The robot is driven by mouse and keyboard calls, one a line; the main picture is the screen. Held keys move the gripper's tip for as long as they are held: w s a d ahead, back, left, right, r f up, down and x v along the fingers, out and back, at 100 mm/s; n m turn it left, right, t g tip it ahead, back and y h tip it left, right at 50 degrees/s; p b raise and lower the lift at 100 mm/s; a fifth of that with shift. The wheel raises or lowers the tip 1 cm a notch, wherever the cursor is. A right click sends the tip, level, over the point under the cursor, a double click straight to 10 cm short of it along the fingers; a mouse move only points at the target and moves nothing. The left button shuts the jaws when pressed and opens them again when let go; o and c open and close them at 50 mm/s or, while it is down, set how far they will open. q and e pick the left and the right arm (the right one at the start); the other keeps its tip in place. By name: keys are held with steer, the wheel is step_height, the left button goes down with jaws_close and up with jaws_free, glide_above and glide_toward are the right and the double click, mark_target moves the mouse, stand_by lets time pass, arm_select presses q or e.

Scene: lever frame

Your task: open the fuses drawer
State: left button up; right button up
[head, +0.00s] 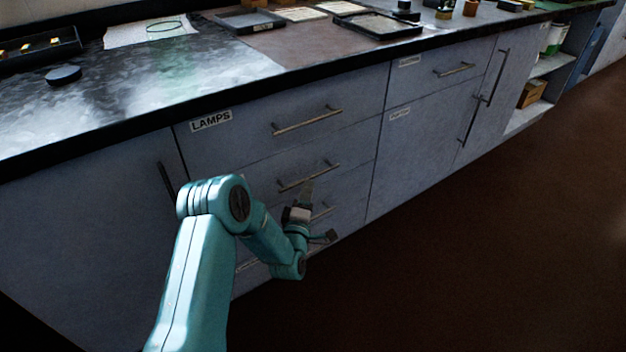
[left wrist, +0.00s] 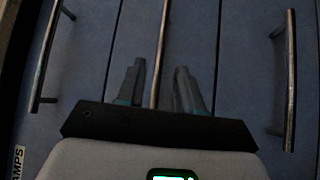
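No label reading "fuses" is legible. A stack of grey drawers has the LAMPS drawer (head: 350,97) at the top, with more bar-handled drawers below. My left gripper (head: 307,192) is at the second drawer's bar handle (head: 310,177). In the left wrist view, the gripper (left wrist: 160,82) is open, with one finger on each side of that handle (left wrist: 163,45). I cannot tell whether the fingers touch it. The drawers in the stack look shut. My arm hides part of the lower drawers and their labels. My right gripper is not in view.
The LAMPS handle (left wrist: 50,55) and a lower drawer's handle (left wrist: 290,80) flank the gripper in the left wrist view. A worktop (head: 90,115) with trays overhangs the drawers. Cupboards and open shelves (head: 545,68) continue to the right. The brown floor (head: 480,260) in front is clear.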

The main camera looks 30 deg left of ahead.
mark_target(312, 177)
arm_select(q)
steer(key=b+x, duration=0.1)
steer(key=x, duration=0.5)
steer(key=shift+w, duration=0.2)
jaws_close()
